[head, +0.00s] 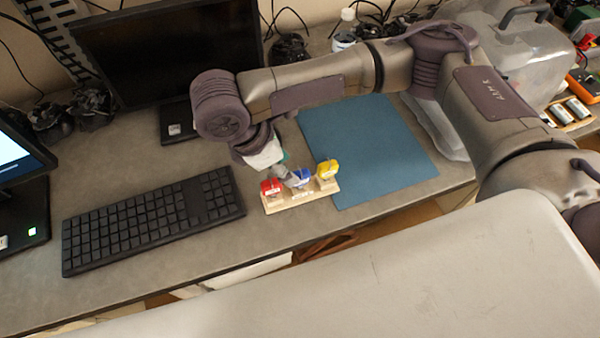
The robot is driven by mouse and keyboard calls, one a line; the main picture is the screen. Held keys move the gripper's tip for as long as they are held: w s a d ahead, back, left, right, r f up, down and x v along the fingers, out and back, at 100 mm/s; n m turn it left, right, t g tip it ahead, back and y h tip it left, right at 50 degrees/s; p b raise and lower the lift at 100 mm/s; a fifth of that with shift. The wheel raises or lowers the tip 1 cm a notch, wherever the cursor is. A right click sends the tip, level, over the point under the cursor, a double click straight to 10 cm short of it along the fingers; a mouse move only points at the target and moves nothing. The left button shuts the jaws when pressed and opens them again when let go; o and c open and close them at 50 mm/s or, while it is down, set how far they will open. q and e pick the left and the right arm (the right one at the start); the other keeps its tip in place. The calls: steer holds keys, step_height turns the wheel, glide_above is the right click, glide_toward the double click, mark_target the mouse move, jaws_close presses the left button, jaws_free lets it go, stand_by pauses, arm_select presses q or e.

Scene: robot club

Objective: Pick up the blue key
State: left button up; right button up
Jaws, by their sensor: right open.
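The blue key (301,179) stands in the middle of a small wooden holder (300,199). A red key (270,187) is to its left and a yellow key (327,170) to its right. My right gripper (292,179) hangs over the holder, with its fingertips right at the blue key. It is open; from this view I cannot tell whether a finger touches the key. The gripper hides part of the blue key's left and back side. My left gripper is not in view.
A black keyboard (150,217) lies left of the holder, and a blue mat (368,145) lies to its right. A dark monitor (165,50) stands behind. A clear plastic case (515,50) is at the back right. The desk's front edge is close to the holder.

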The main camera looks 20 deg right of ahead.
mark_target(299, 176)
steer(key=x, duration=0.2)
steer(key=p+x, duration=0.1)
steer(key=x, duration=0.2)
steer(key=w+p+x, duration=0.1)
steer(key=x, duration=0.2)
steer(key=shift+d, duration=0.1)
steer(key=shift+f, duration=0.25)
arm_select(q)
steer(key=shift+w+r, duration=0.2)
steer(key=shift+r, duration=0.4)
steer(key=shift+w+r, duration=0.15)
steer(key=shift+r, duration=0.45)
arm_select(e)
jaws_close()
